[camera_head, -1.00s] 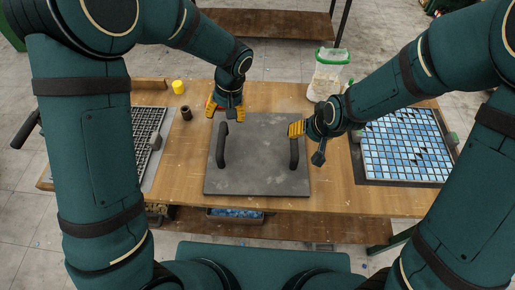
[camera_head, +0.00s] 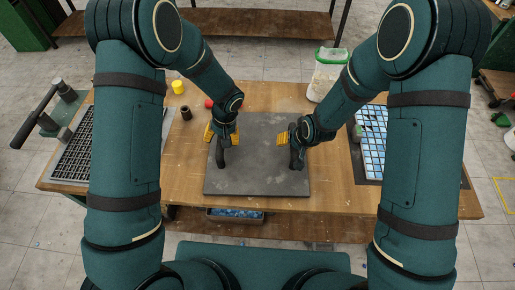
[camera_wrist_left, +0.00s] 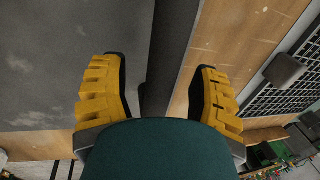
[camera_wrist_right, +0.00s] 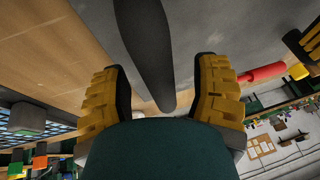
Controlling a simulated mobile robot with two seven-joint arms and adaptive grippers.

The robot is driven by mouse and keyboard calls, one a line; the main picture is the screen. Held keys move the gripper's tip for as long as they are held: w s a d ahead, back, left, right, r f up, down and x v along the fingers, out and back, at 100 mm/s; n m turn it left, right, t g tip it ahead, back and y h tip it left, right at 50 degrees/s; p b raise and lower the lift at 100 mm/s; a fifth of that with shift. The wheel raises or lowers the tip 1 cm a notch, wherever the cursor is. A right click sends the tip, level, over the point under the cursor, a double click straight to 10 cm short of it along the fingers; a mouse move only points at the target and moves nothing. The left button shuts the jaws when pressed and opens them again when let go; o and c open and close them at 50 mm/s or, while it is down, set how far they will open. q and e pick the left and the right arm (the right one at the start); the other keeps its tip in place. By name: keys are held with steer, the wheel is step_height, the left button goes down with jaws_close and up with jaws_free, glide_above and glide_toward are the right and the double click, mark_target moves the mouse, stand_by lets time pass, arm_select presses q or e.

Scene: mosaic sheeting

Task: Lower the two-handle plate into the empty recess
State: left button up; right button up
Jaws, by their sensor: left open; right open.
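The two-handle plate (camera_head: 258,168) is a dark grey square slab lying flat on the wooden bench, with a dark bar handle near its left and right edges. My left gripper (camera_head: 221,134) is over the left handle (camera_head: 221,155). In the left wrist view its yellow fingers (camera_wrist_left: 160,95) stand open on both sides of that handle (camera_wrist_left: 165,60). My right gripper (camera_head: 291,142) is at the right handle (camera_head: 298,158). In the right wrist view its yellow fingers (camera_wrist_right: 160,95) stand open on both sides of the handle (camera_wrist_right: 145,45). I cannot make out an empty recess.
A black grid tray (camera_head: 75,160) is at the bench's left, partly behind my arm. A blue mosaic sheet (camera_head: 373,150) lies at the right, mostly hidden.

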arm_select(q)
jaws_close()
arm_select(e)
jaws_close()
arm_select(q)
steer(key=shift+r, duration=0.3)
arm_select(e)
steer(key=shift+w+r, duration=0.1)
steer(key=shift+r, duration=0.2)
